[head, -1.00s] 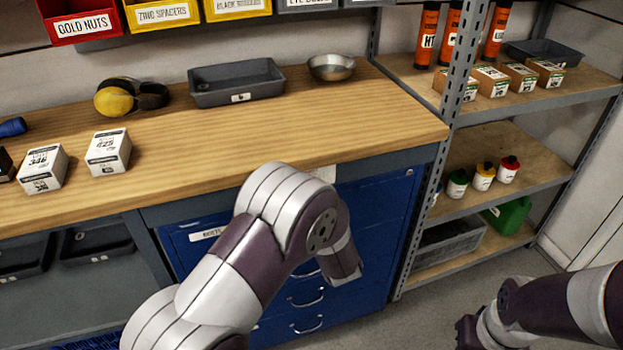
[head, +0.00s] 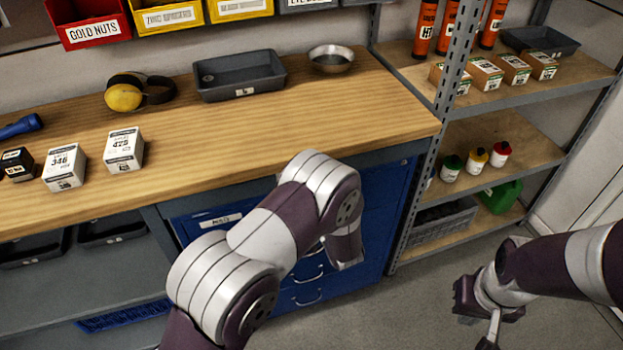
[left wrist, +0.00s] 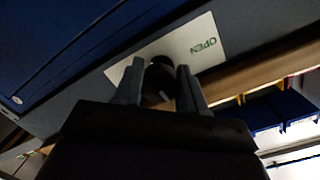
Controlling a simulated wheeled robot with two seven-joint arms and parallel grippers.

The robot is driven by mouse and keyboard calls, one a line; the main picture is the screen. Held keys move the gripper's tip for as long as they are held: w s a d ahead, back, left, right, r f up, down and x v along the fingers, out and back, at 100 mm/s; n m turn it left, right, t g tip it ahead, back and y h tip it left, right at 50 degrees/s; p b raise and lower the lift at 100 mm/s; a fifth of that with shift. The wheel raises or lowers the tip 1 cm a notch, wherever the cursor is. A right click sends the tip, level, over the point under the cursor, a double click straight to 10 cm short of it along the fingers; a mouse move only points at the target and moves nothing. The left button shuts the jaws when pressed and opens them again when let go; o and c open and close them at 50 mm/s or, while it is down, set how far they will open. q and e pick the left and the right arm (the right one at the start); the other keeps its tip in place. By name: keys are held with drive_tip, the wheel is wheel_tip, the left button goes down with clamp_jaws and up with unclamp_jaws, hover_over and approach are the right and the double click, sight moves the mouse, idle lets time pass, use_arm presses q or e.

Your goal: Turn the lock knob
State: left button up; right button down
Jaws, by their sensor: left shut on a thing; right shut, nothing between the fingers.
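In the left wrist view a dark lock knob (left wrist: 159,72) sits on a white plate (left wrist: 205,45) with the green word OPEN. The fingers of my left gripper (left wrist: 160,84) are on either side of the knob, shut on it. In the head view my left arm reaches to the front of the blue drawer cabinet (head: 385,215), just below the worktop edge; its own links hide the left fingers and the knob. My right gripper (head: 491,335) is shut and empty, low over the floor at the lower right.
The wooden worktop (head: 300,120) carries a grey tray (head: 240,76), a metal bowl (head: 332,60), ear defenders (head: 125,97) and white boxes (head: 123,150). A shelf rack (head: 440,110) with bottles and boxes stands right of the cabinet. Open floor lies before the rack.

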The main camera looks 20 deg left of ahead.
use_arm(q)
drive_tip(key=shift+f+m+p, duration=0.1)
drive_tip(key=shift+m+p, duration=0.2)
drive_tip(key=shift+m, duration=0.2)
drive_tip(key=o, duration=1)
drive_tip(key=shift+o, duration=0.2)
drive_tip(key=v, duration=1.2)
drive_tip(key=shift+s+d, duration=0.2)
drive_tip(key=shift+s, duration=0.1)
